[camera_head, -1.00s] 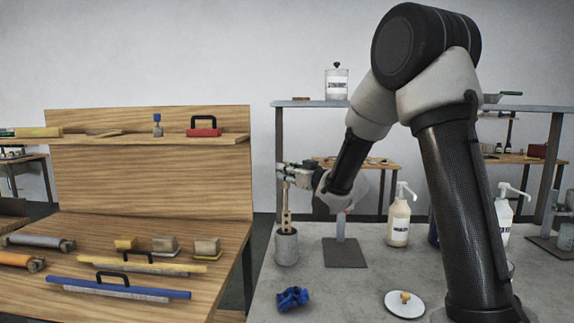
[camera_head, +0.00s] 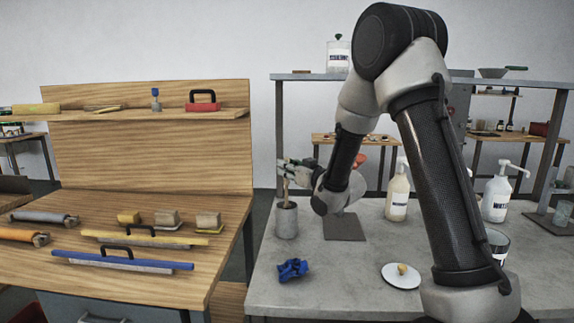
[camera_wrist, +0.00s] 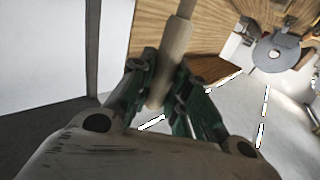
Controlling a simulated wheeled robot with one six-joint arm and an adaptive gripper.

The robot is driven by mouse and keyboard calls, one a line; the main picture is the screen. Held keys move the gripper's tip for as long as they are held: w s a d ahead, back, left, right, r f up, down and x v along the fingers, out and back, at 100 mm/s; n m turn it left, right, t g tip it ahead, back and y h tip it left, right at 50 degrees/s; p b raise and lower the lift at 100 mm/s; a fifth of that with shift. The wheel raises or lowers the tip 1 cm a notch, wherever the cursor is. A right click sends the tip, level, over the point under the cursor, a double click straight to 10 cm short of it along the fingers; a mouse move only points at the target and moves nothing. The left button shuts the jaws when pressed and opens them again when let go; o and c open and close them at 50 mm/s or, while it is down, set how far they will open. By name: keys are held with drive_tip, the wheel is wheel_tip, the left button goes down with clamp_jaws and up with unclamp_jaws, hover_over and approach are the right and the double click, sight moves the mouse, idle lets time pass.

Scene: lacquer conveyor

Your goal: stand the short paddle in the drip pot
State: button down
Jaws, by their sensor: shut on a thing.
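The short paddle (camera_head: 285,192) is a slim pale wooden stick, held upright. My gripper (camera_head: 285,170) is shut on its upper part. In the wrist view my gripper (camera_wrist: 163,88) has the round wooden handle (camera_wrist: 172,55) between its green-lined fingers. The drip pot (camera_head: 287,224) is a grey cylinder on the grey table, directly below my gripper. The paddle's lower part goes down behind the pot's near rim and is hidden, apparently inside the pot. I cannot tell whether it touches the bottom.
A dark stand plate (camera_head: 344,229) is right of the pot, with a pump bottle (camera_head: 397,198) beyond. A crumpled blue cloth (camera_head: 292,270) and white lid (camera_head: 402,277) lie in front. A wooden bench (camera_head: 130,285) with tools stands left, across a gap.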

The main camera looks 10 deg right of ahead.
drive_tip(key=c, duration=1.3)
unclamp_jaws()
drive_tip(key=v, duration=0.7)
drive_tip(key=shift+s+d, duration=0.1)
drive_tip(key=shift+s, duration=0.15)
